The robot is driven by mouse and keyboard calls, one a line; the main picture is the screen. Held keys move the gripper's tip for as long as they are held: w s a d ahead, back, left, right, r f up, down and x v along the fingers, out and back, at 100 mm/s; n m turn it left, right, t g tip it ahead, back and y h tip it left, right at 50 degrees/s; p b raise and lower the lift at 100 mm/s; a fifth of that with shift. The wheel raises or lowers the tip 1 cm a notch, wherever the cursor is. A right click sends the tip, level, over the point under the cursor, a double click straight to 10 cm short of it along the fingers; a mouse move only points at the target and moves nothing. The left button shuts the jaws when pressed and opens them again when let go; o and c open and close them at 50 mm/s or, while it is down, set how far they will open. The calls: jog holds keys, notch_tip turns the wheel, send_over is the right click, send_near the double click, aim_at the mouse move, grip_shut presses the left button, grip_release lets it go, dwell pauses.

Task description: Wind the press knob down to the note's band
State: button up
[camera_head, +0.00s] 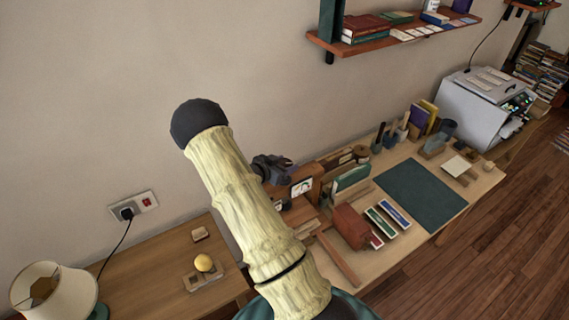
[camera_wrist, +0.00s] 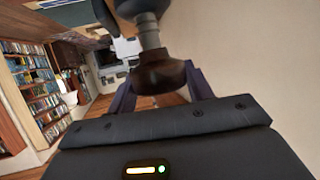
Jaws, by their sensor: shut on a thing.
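The press knob (camera_wrist: 162,76) is dark brown and rounded, with a grey metal shaft (camera_wrist: 149,36) beyond it in the wrist view. My gripper (camera_wrist: 161,88) has a finger on each side of the knob and is shut on it. In the head view my gripper (camera_head: 272,168) is above the left end of the desk, by the brown wooden press (camera_head: 312,172). The knob cannot be made out there. A small white card with a coloured mark (camera_head: 301,187), perhaps the note, is on the press front; its writing is too small to read.
My arm hides part of the desk (camera_head: 400,246). A green mat (camera_head: 420,195), a red-brown block (camera_head: 351,226) and several books lie right of the press. A side table (camera_head: 150,270) with a lamp (camera_head: 52,292) stands left. A wall shelf (camera_head: 395,34) is above.

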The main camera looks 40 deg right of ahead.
jog(key=shift+r+m+g, duration=0.15)
jog(key=shift+m+g, duration=0.35)
jog(key=shift+g, duration=0.1)
jog(key=o, duration=1)
jog(key=shift+c, duration=0.2)
jog(key=shift+a, duration=0.1)
jog(key=shift+a+r, duration=0.1)
jog(key=shift+a, duration=0.45)
jog(key=b+v, duration=0.4)
jog(key=v, duration=1.2)
jog(key=shift+b, duration=0.4)
jog(key=shift+s+a, duration=0.1)
jog(key=shift+a, duration=0.05)
